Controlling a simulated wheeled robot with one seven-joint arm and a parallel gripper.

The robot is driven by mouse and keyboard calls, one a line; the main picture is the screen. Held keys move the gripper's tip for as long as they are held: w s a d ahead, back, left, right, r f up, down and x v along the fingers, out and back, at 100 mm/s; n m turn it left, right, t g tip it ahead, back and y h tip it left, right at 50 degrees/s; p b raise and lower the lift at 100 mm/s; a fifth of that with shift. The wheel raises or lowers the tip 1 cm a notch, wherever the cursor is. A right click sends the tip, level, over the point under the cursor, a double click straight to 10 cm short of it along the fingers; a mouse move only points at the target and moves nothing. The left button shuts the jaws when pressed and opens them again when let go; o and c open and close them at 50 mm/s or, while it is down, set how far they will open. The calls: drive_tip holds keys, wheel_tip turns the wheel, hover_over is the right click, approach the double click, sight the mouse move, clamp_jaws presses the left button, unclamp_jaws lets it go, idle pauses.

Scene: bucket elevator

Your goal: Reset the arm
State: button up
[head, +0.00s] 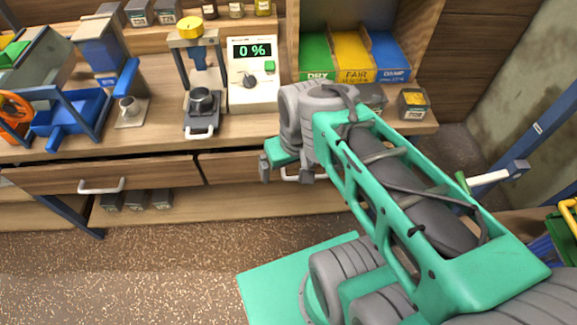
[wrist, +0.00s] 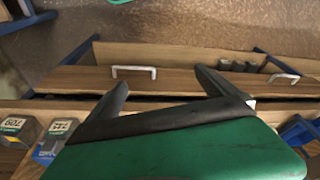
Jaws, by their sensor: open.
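My gripper (head: 285,172) hangs at the end of my green and grey arm, in front of the workbench's front edge in the head view. In the wrist view my gripper (wrist: 165,88) shows two dark fingers spread apart with nothing between them. It is open and empty. Beyond the fingers lies the wooden drawer front (wrist: 190,82) with a metal handle (wrist: 134,70). In the head view my wrist hides part of the right drawer and its handle.
The bench holds a meter reading 0 % (head: 253,75), a press-like device (head: 200,85), a blue tray (head: 75,115) and an orange wheel (head: 14,112). Green, yellow and blue bins (head: 352,58) stand at the back right. A small labelled box (head: 413,104) sits near the right edge. Open floor (head: 150,260) lies in front.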

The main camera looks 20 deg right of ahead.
drive_tip(key=w+p+v, duration=0.1)
drive_tip(key=p+v, duration=0.4)
drive_tip(key=v, duration=0.2)
drive_tip(key=shift+w+a+r+t, duration=0.3)
drive_tip(key=shift+w+r, duration=0.1)
drive_tip(key=shift+w, duration=0.3)
